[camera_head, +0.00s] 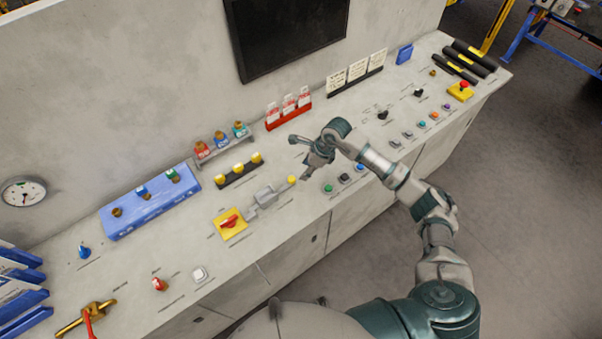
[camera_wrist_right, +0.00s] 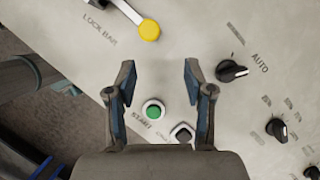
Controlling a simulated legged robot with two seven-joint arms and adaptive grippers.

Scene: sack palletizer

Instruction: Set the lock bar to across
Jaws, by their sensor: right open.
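The lock bar is a light grey bar (camera_wrist_right: 128,11) with a round yellow knob (camera_wrist_right: 149,31) on its end; the printed words LOCK BAR are beside it in the right wrist view. In the head view its yellow knob (camera_head: 292,180) sits on the console to the right of a grey block (camera_head: 265,195). My right gripper (camera_head: 300,157) is open and empty above the console, near the knob. In the right wrist view the open fingers (camera_wrist_right: 158,72) point toward the knob, which lies beyond the tips, apart from them. My left gripper is not in view.
A yellow panel with a red switch (camera_head: 230,222) and a red tag rack (camera_head: 289,108) are nearby on the console.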

